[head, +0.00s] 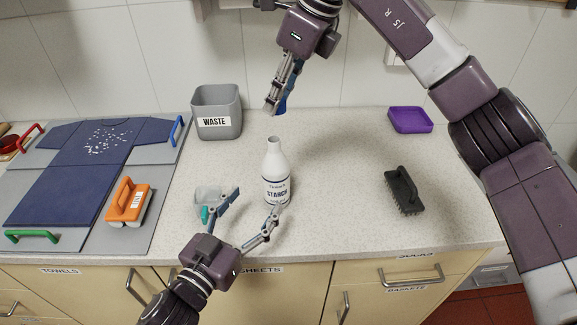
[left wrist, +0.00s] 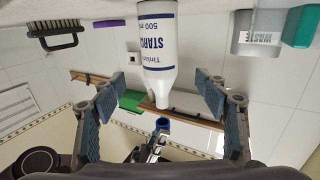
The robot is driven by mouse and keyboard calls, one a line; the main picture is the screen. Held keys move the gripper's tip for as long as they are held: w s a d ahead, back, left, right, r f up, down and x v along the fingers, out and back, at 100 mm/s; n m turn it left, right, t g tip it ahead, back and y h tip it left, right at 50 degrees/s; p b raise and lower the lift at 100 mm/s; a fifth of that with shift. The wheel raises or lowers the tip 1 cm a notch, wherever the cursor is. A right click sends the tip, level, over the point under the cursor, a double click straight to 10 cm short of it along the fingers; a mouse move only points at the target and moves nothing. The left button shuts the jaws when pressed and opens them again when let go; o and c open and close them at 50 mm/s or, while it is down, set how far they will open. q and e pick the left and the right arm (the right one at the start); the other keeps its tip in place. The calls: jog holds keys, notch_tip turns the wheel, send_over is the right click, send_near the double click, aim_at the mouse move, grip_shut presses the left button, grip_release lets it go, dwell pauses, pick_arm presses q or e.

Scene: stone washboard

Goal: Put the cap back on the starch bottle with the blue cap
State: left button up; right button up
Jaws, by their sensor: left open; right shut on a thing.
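The white starch bottle (head: 275,180) stands upright and uncapped on the worktop. In the left wrist view the bottle (left wrist: 158,45) shows upside down, between and beyond the fingers. My left gripper (head: 259,200) is open just in front of it, and its fingers are apart; I cannot tell whether they touch the bottle. My right gripper (head: 274,107) is shut on the blue cap (head: 282,104), above and behind the bottle's mouth. The blue cap (left wrist: 163,121) also shows in the left wrist view, clear of the bottle neck. The gripper's fingers partly hide the cap.
A grey waste bin (head: 217,119) stands back left. A translucent container with teal (head: 205,211) is partly hidden by my left finger. A black brush (head: 404,192) and purple tray (head: 410,121) are right.

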aim_at(269, 180)
jog(key=shift+s+a+r, duration=0.45)
jog(key=shift+s+a, duration=0.1)
jog(key=shift+s, duration=0.35)
pick_arm(q)
jog(key=x, duration=0.9)
jog(key=shift+w+d+r, duration=0.2)
jog(key=shift+w+r, duration=0.1)
jog(key=shift+w, duration=0.1)
pick_arm(e)
jog(key=shift+w+d+f, duration=0.1)
jog(key=shift+w+d, duration=0.05)
jog(key=shift+w, duration=0.15)
pick_arm(q)
jog(key=shift+w+d, duration=0.2)
jog(key=shift+w, duration=0.15)
pick_arm(e)
jog(key=shift+s, duration=0.1)
pick_arm(q)
jog(key=shift+c, duration=0.4)
jog(key=c, duration=1.7)
pick_arm(e)
jog(key=shift+f, duration=2.45)
